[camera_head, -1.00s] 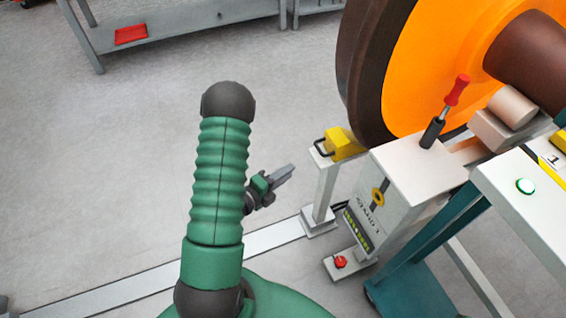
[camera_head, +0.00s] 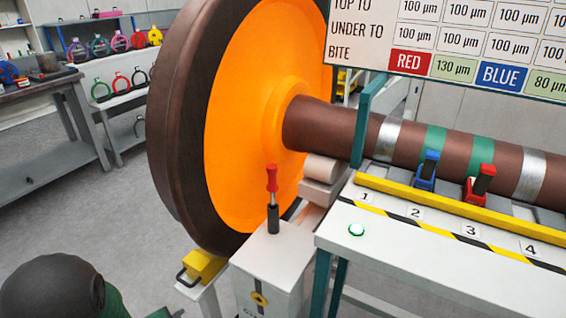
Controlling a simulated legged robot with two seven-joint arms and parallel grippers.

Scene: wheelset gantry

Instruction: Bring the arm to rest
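Part of my arm, green with a dark rounded joint, shows at the lower left edge of the head view, low over the floor. Neither gripper's fingers show in this view. The arm stands apart from the wheelset and the stand, to the left of them. Anything beyond that joint is cut off by the bottom of the picture or hidden.
A large orange and brown wheel (camera_head: 235,130) with its axle (camera_head: 335,128) fills the middle. A white stand (camera_head: 268,262) carries a red-handled lever (camera_head: 272,195). A numbered bench (camera_head: 420,255) is at right, a yellow block (camera_head: 203,266) at the wheel's foot. Floor at left is clear.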

